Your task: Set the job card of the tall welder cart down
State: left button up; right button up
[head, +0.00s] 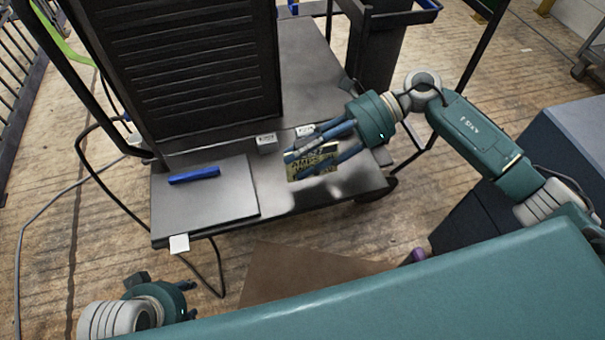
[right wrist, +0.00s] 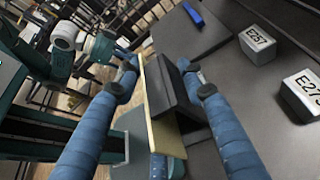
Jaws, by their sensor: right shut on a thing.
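The job card (head: 313,161) is a yellow-and-dark printed plate in the head view. My right gripper (head: 318,150) is shut on it, over the right part of the cart's grey shelf (head: 280,200). In the right wrist view the card (right wrist: 157,110) shows nearly edge-on between the blue fingers (right wrist: 165,85), beside a dark plate-like part. I cannot tell whether the card touches the shelf. The tall dark louvred welder (head: 190,70) stands on the cart behind.
A flat grey plate (head: 205,190) carrying a blue bar (head: 194,175) lies on the shelf's left. Small labelled blocks stand near the welder, one marked E251 (right wrist: 257,44). A white tag (head: 179,243) hangs at the front edge. A dark bin (head: 378,45) stands behind right.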

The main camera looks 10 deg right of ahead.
jog(key=shift+f+b, duration=0.35)
jog(key=shift+f, duration=2.8)
jog(key=shift+f, duration=0.1)
jog(key=o, duration=1.1)
jog(key=shift+o, duration=0.2)
jog(key=shift+d+r, duration=0.1)
jog(key=shift+r, duration=0.1)
jog(key=v, duration=1.1)
jog(key=shift+d+r, duration=0.15)
jog(key=shift+d, duration=0.2)
